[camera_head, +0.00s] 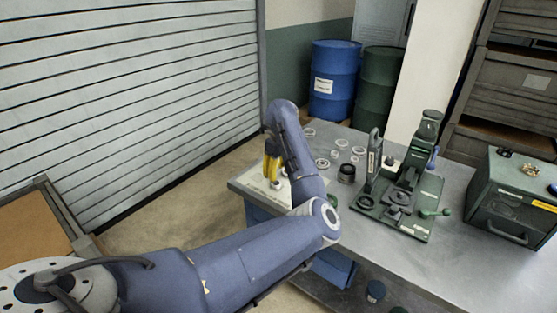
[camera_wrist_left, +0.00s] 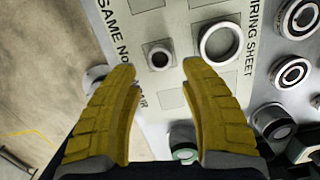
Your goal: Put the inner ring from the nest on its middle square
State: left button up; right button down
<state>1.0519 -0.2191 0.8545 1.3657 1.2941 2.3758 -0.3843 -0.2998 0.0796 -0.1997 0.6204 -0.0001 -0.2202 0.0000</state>
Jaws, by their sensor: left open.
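My left gripper (camera_head: 271,172) is over the left end of the table, pointing down, its yellow fingers open. In the left wrist view the gripper (camera_wrist_left: 160,67) has nothing between its fingertips. Below it lies a pale printed sheet (camera_wrist_left: 185,20) with grey squares. A small dark-bored ring (camera_wrist_left: 149,53) lies on a square just ahead of the fingertips. A larger pale ring (camera_wrist_left: 203,42) lies to its right on the sheet. Concentric rings (camera_wrist_left: 281,72) stand off the sheet at the right. I cannot tell for certain which of these is the nest. The right gripper is out of view.
A green grinder fixture (camera_head: 421,222) stands mid-table, with a dark cup (camera_head: 346,173) to its left. Several loose rings (camera_head: 309,132) lie on the table behind the gripper. A green box (camera_head: 510,195) is at the right. A small round piece (camera_wrist_left: 183,153) shows near the finger bases.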

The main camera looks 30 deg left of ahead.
aim_at(279, 185)
pick_arm(q)
notch_tip(279, 185, up, 6)
jog(key=shift+d+r, duration=0.25)
jog(key=shift+d, duration=0.05)
jog(key=shift+s, duration=0.1)
dwell(0.3)
